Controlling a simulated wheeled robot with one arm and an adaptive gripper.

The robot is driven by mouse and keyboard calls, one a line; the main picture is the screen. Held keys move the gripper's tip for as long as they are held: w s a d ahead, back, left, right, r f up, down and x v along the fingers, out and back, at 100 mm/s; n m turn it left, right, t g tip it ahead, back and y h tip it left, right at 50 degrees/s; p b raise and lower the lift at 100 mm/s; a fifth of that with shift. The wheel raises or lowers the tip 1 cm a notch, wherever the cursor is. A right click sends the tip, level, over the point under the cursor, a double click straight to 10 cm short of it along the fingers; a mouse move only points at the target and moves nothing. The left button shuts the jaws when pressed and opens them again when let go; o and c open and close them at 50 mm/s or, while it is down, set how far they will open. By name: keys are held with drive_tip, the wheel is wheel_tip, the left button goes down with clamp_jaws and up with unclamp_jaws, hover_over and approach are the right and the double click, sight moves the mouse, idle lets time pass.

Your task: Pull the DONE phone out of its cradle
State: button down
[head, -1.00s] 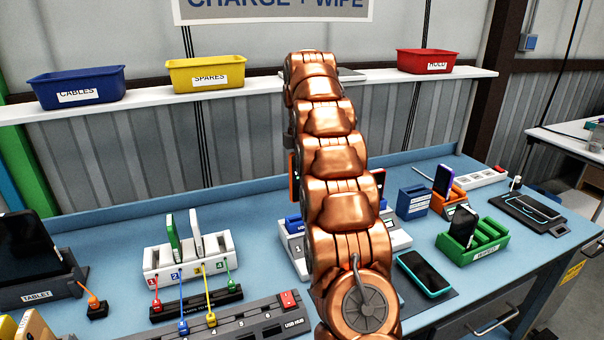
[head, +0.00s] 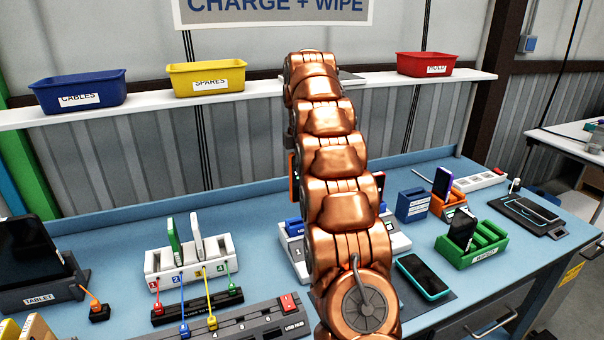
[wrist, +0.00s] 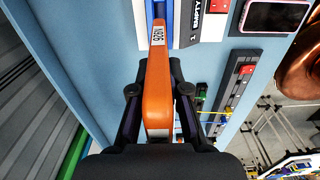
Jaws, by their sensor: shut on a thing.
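My gripper (wrist: 158,92) is shut on an orange phone-shaped thing (wrist: 157,72) with a white label, too small to read surely. Its far end is by a blue slot (wrist: 162,12) of the white cradle (wrist: 184,35), whose visible label reads EMPTY. I cannot tell whether it is still seated in the slot. In the head view, my copper arm hides my gripper and the middle of the white cradle (head: 402,242). An orange edge (head: 293,180) shows left of the arm, above the cradle's blue part (head: 293,223). I see no DONE label.
A teal-edged phone (head: 424,276) lies on a dark mat right of the arm. A green rack (head: 480,250) holds a dark phone. A white charging block (head: 160,262) with coloured cables and a USB hub (head: 250,322) stand left. Bins line the shelf above.

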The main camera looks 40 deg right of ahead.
wheel_tip(320, 180, up, 8)
drive_tip(key=p, duration=0.7)
drive_tip(key=shift+f+p, duration=0.15)
drive_tip(key=shift+p, duration=0.15)
drive_tip(key=shift+a+f, duration=0.1)
